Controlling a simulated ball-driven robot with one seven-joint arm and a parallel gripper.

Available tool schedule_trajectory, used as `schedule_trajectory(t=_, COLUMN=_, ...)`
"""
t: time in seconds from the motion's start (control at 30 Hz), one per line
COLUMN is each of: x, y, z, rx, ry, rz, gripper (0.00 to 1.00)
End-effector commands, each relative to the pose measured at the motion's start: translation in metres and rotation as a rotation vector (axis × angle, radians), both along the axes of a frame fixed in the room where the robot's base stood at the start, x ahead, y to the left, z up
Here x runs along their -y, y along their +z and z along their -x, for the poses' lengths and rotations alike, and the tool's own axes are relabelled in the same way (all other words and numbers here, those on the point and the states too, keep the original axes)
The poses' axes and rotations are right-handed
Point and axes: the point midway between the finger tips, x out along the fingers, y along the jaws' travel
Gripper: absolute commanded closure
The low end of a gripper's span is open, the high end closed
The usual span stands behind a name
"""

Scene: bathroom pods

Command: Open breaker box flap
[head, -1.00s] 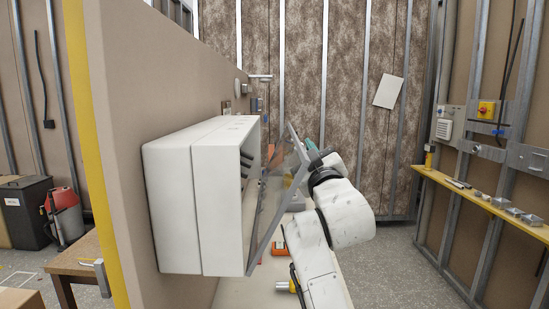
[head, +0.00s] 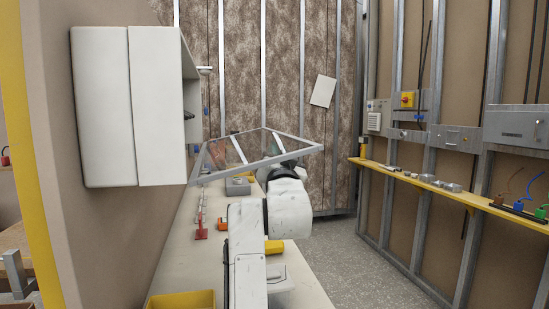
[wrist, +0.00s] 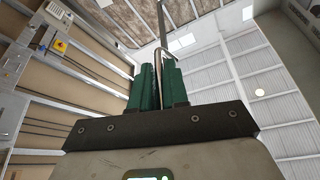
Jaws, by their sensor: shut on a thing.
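The white breaker box (head: 105,110) is mounted on the wall panel at the left of the head view. Its clear flap, in a thin grey frame (head: 255,171), stands swung out from the box, tilted, reaching to the right over the bench. In the wrist view, my gripper (wrist: 160,70) has its green fingers shut on a thin bent metal handle (wrist: 157,58) of the flap. In the head view the fingertips are hidden behind the flap and my wrist. The inside of the box is mostly hidden by its side.
Below lies a long pale bench (head: 185,250) with a yellow bin (head: 181,300), a red item (head: 201,234) and small grey boxes. On the right, a yellow shelf (head: 430,184) runs along the stud wall. The floor (head: 345,255) between is clear.

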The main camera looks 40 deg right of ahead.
Motion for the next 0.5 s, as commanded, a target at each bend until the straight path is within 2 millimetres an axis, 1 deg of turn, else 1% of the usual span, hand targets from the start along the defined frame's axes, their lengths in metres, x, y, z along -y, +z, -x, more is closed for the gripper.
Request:
schedule_trajectory(t=0.03, x=-0.003, y=-0.011, z=-0.001, rx=0.017, ry=0.004, rz=-0.026, gripper=1.0)
schedule_trajectory(t=0.2, x=-0.002, y=-0.023, z=-0.001, rx=0.026, ry=0.001, rz=-0.042, gripper=1.0)
schedule_trajectory(t=0.5, x=-0.004, y=-0.032, z=-0.002, rx=0.023, ry=0.001, rz=-0.04, gripper=1.0)
